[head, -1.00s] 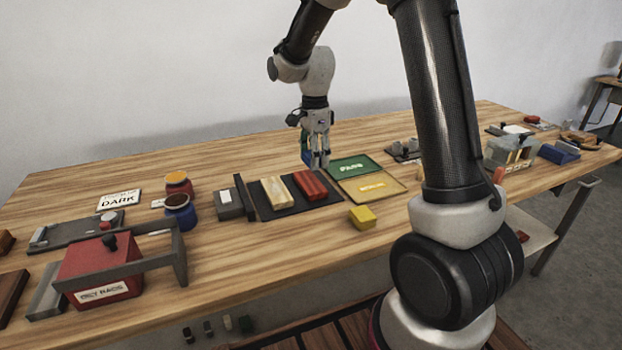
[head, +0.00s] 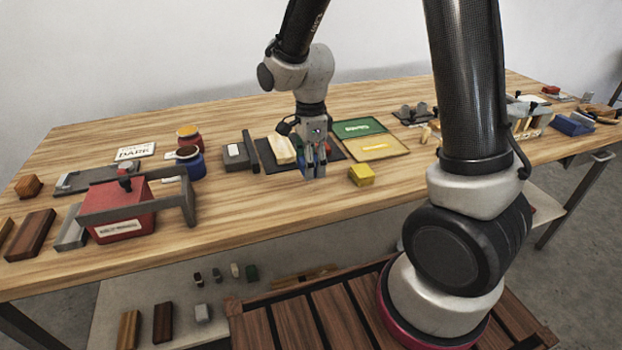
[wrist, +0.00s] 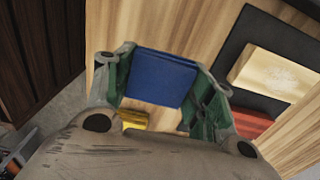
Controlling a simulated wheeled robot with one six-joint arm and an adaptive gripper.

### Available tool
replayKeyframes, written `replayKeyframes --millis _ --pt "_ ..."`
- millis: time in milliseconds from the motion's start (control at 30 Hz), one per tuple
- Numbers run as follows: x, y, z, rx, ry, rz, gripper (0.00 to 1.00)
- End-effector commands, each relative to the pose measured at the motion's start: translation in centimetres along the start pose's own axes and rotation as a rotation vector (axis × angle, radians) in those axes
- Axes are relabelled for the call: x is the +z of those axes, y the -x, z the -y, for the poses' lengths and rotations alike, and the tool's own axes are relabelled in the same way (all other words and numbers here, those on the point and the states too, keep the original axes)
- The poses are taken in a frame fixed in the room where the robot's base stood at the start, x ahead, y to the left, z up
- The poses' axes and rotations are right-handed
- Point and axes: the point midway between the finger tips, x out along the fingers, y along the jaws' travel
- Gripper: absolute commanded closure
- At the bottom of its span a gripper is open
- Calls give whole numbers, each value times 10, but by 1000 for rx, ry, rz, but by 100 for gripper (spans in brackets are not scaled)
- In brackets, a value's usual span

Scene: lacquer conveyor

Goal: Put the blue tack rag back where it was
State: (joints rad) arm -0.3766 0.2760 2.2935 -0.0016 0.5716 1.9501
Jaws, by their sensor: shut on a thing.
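The blue tack rag (wrist: 160,78) looks like a flat, square blue pad in the wrist view. My gripper (head: 315,172) is shut on it, with a finger at each side edge of the rag. In the head view only a little blue shows between the fingers. The gripper points down over the front part of the table, in front of the dark mat and left of the yellow block. I cannot tell exactly how high the rag is above the wood.
The dark mat (head: 268,155) holds a cream block (head: 281,150) and a red block (wrist: 252,123). A green panel (head: 358,128), a yellow panel (head: 377,147) and a yellow block (head: 361,175) lie to the right. A red oily-rags box (head: 115,212) and jars stand left. Bare wood lies in front.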

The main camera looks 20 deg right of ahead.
Motion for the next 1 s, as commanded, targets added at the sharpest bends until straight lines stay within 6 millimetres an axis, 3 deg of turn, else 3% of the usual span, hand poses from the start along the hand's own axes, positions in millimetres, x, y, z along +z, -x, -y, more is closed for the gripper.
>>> replayKeyframes --millis 333,733,767,800,867,1000 --pt "0 -43 0 1 1 -1 72" --pt "0 -48 0 -1 1 0 72" --pt "0 -48 1 -2 1 1 40" --pt "0 -48 1 -2 1 1 33" --pt "0 -48 0 -1 1 1 24" --pt "0 -47 0 -1 1 1 24"
